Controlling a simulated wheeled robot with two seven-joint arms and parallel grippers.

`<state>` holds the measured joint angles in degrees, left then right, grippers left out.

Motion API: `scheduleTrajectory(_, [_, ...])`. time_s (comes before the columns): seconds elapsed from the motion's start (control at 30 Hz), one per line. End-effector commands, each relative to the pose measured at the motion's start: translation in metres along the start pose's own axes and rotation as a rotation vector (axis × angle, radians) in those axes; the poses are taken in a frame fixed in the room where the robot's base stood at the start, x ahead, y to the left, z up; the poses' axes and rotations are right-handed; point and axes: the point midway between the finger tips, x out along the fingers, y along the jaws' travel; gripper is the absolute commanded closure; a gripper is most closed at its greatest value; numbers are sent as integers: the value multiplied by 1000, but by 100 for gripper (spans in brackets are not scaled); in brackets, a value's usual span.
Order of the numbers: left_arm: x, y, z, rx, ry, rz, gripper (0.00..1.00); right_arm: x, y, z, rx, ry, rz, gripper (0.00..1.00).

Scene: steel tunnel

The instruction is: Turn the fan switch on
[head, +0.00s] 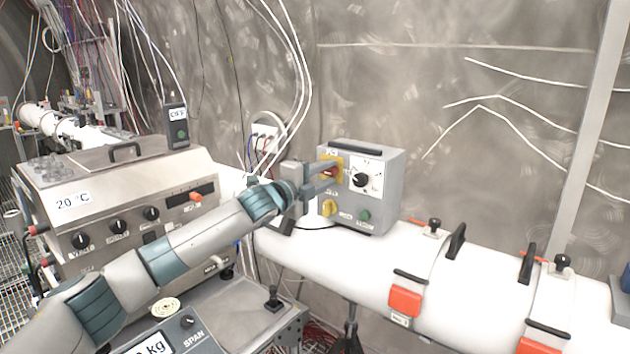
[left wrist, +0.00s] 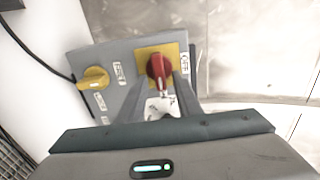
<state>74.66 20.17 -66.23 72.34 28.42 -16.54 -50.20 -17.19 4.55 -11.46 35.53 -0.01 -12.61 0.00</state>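A grey control box (head: 387,160) stands on the white pipe in the head view. It carries a red knob on a yellow plate, clearer in the left wrist view as the red knob (left wrist: 157,68), with an OFF label (left wrist: 185,65) beside the plate. A smaller yellow knob (head: 328,208) sits below it; it also shows in the left wrist view (left wrist: 95,79). The labels are too small to tell which is the fan switch. My left gripper (head: 328,177) is open at the box face, its fingers on either side of the red knob. Contact cannot be told. My right gripper is out of view.
The box face also has a black dial (head: 361,180) and a green button (head: 364,215). A steel machine (head: 115,185) with black knobs stands at the left. The white pipe (head: 450,285) with orange clamps runs right. Cables hang behind the box.

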Motion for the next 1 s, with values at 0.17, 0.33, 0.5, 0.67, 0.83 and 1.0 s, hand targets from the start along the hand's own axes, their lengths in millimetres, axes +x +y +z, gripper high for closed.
scheduleTrajectory(0.17, [-6,1,0,-1,1,-1,69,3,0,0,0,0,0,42])
scheduleTrajectory(0.33, [-21,2,0,1,1,-1,69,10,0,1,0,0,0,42])
scheduleTrajectory(0.5, [-44,3,1,1,0,0,69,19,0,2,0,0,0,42])
scheduleTrajectory(0.67, [-72,3,1,1,0,-2,69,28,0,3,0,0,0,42])
scheduleTrajectory(0.83, [-102,4,1,3,-1,0,69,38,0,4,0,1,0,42])
scheduleTrajectory(1.0, [-133,3,1,2,-1,0,69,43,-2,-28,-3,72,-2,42])
